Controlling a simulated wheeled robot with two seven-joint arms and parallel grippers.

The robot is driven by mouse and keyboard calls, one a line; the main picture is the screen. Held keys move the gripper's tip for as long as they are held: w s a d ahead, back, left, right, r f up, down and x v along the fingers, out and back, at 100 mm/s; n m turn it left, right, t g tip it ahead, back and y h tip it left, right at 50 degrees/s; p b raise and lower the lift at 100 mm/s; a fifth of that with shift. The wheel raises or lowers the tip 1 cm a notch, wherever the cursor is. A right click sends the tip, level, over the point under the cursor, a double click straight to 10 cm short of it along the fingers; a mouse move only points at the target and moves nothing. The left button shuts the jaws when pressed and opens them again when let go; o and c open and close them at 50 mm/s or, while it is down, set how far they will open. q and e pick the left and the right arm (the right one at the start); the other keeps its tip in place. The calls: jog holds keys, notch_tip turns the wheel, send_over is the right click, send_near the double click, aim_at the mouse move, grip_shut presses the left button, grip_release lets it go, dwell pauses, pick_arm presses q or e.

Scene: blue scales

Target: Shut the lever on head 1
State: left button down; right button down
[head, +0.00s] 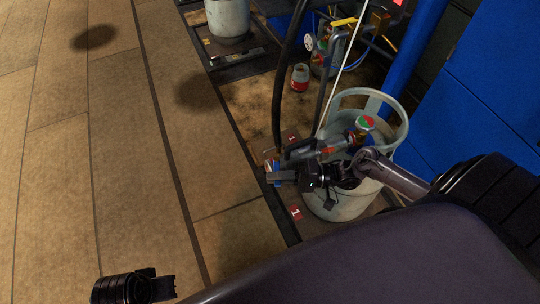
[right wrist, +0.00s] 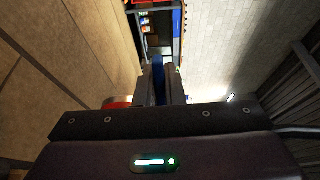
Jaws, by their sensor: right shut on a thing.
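A grey gas cylinder (head: 340,205) with a round collar stands upright on the right, beside red tags marked 1 (head: 296,213). A filling head (head: 330,146) with a metal and orange body sits at its valve (head: 364,124), which has a green and red top. My right gripper (head: 280,172) reaches across the front of the cylinder. It is shut on a narrow blue piece, seemingly the lever (right wrist: 158,82), which shows between its fingers in the right wrist view. The lever's joint to the head is hidden. My left gripper (head: 160,288) is at the lower left, away from the cylinder; its jaw opening is unclear.
A black hose (head: 280,85) and a pale line hang down close to the head. A small red and white can (head: 300,77) stands behind. Another cylinder (head: 228,18) stands on a scale at the back. Blue panels (head: 490,75) bound the right; the tiled floor at left is clear.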

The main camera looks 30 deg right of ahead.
jog(key=shift+s, duration=0.1)
dwell(0.3)
jog(key=c, duration=1.5)
grip_release()
jog(key=v, duration=0.7)
jog(key=shift+s+d, duration=0.15)
jog(key=shift+d, duration=0.2)
